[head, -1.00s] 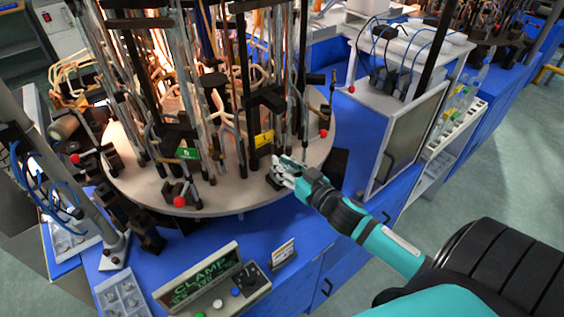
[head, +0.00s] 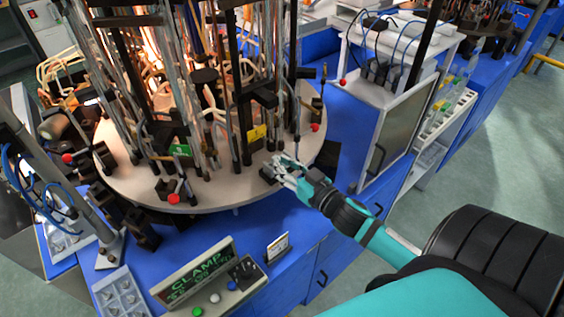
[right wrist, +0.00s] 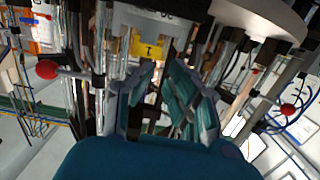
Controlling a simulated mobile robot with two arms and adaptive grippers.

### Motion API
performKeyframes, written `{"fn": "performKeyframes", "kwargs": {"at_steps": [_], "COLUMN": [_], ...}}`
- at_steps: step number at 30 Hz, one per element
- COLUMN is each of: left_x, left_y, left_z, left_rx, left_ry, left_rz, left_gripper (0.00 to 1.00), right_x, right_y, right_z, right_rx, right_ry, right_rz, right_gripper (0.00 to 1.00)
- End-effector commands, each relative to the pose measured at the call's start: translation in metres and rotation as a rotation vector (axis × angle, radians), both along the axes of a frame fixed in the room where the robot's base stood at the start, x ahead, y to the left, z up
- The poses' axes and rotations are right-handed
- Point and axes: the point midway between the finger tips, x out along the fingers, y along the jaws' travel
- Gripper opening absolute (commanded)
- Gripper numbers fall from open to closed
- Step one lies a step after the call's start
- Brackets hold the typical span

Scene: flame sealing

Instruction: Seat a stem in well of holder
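My right gripper (head: 281,165) is at the front right rim of a round pale platform (head: 225,185), close above a small dark block (head: 269,174). In the right wrist view its two fingers (right wrist: 160,85) stand apart with a gap between them, and I see no stem clearly held there. A yellow tag (head: 257,133) on a black post stands just behind the gripper; it also shows beyond the fingertips in the wrist view (right wrist: 147,48). Several thin upright stems and tubes crowd the platform. I cannot tell which holder well is meant. My left gripper is out of view.
A green tag (head: 181,150) and red knobs (head: 173,198) sit near the platform's front. A CLAMP display console (head: 205,280) stands on the blue bench below. A white cabinet (head: 400,125) stands to the right. The bench front right of the platform is fairly clear.

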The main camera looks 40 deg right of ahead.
Motion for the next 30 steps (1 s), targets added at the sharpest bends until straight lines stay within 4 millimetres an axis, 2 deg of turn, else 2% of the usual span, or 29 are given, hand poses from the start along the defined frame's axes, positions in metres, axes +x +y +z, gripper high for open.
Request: {"fn": "performKeyframes", "kwargs": {"at_steps": [13, 20, 30], "left_x": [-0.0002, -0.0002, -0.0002], "left_y": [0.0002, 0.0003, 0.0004], "left_z": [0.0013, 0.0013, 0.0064], "left_rx": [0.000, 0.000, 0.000], "left_ry": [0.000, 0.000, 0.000], "left_rz": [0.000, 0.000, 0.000], "left_gripper": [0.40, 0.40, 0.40], "right_x": [-0.0046, -0.0045, -0.0071], "right_y": [-0.0003, -0.0003, -0.0005], "right_z": [0.0005, 0.0005, 0.0046], "right_rx": [0.000, 0.000, 0.001], "right_ry": [0.000, 0.000, 0.001], "right_rz": [0.000, 0.000, -0.001], "right_gripper": [0.15, 0.42, 0.42]}}
